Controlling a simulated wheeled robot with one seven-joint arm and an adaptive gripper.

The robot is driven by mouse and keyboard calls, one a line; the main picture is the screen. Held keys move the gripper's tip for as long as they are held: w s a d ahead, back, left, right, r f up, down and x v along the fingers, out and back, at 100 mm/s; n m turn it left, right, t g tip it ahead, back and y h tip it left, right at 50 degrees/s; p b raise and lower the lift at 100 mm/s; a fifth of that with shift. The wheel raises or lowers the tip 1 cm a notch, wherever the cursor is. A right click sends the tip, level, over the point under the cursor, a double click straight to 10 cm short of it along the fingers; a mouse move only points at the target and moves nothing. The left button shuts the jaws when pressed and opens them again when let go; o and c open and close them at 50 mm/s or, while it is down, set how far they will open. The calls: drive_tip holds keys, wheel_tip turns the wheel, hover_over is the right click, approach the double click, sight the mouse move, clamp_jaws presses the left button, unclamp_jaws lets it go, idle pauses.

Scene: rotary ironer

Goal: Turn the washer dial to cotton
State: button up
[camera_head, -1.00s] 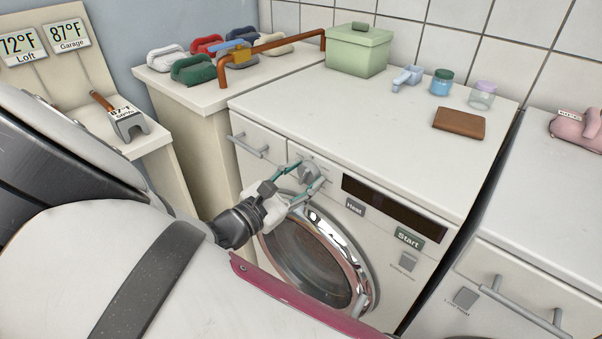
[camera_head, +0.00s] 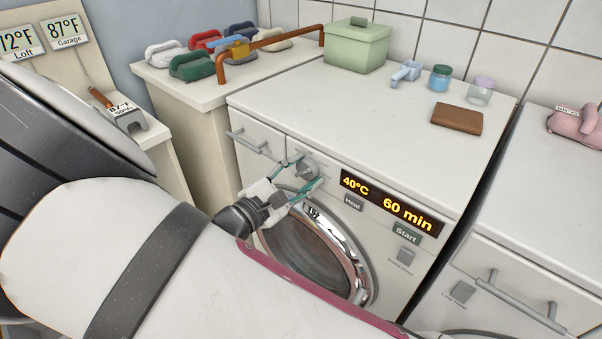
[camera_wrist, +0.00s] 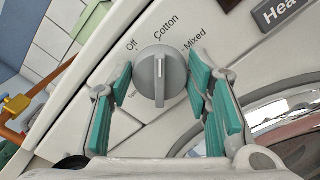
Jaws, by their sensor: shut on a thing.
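The washer dial (camera_wrist: 160,76) is a round grey knob with a raised grip bar and a pale mark line. In the wrist view its line points up at the label Cotton (camera_wrist: 166,27), between Off (camera_wrist: 133,45) and Mixed (camera_wrist: 194,41). The dial (camera_head: 307,169) also shows in the head view on the washer front. My gripper (camera_wrist: 161,80) has its teal finger pads on either side of the dial and is shut on it. The washer display (camera_head: 388,204) is lit and reads 40°C and 60 min.
The Heat label (camera_head: 352,203) and Start label (camera_head: 406,235) sit below the display. The round washer door (camera_head: 318,258) is shut, just below my gripper. A green box (camera_head: 358,48), jars and a brown wallet (camera_head: 457,119) stand on the washer top.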

drive_tip(key=o, duration=1.1)
drive_tip(key=shift+o, duration=0.2)
drive_tip(key=v, duration=1.2)
